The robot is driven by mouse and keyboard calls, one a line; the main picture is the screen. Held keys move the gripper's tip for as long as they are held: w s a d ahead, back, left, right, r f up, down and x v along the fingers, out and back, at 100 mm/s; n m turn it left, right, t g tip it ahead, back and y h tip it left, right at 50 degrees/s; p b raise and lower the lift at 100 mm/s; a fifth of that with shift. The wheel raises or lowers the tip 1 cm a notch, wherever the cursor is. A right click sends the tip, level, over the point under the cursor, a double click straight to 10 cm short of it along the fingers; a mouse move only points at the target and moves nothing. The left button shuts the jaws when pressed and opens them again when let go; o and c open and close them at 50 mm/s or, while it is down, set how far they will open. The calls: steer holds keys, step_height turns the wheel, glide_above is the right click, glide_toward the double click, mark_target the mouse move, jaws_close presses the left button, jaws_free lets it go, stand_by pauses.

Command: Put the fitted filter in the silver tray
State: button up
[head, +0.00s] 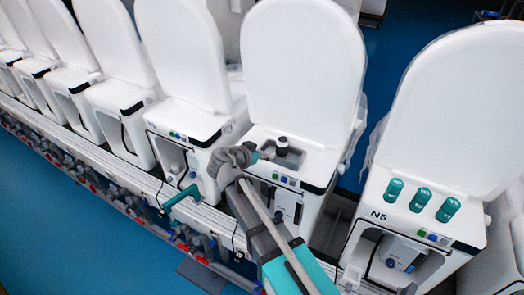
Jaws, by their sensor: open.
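A dark-capped part (282,146) stands upright in a grey recess (293,160) on the deck of the middle toilet; it looks like the fitted filter, but I cannot be sure. My gripper (262,155) is open at the left edge of this recess, just left of the capped part. A small teal patch shows at its fingertips; I cannot tell what it belongs to. I see no clear gap between the fingertips and the part at this size. I cannot make out a silver tray in this view.
Raised white lids (305,80) stand behind the decks. A metal rail (120,170) with hoses runs along the front. Blue floor (60,225) is clear at lower left.

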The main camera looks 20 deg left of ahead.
stand_by(0.3)
steer(key=g+h, duration=0.2)
steer(key=g, duration=0.6)
glide_toward(368, 206)
steer(key=w+a+f, duration=0.3)
steer(key=w+a, duration=0.2)
steer(key=a, duration=0.1)
steer(key=s+d+f+g, duration=0.1)
steer(key=d, duration=0.2)
steer(key=d+y, duration=0.1)
steer(key=d, duration=0.2)
steer(key=s+d+f+n+g, duration=0.1)
steer(key=d, duration=0.3)
steer(key=shift+s+d+f+g+y, duration=0.1)
steer(key=shift+s+f+g+y, duration=0.2)
steer(key=shift+s+f+y, duration=0.1)
steer(key=s+d+f+n+g+y, duration=0.1)
steer(key=s+d+n+g+y, duration=0.1)
steer(key=s+d, duration=0.4)
steer(key=shift+d+g+y, duration=0.3)
steer(key=shift+d+y, duration=0.6)
steer(key=shift+d, duration=1)
steer(key=shift+s+f, duration=0.15)
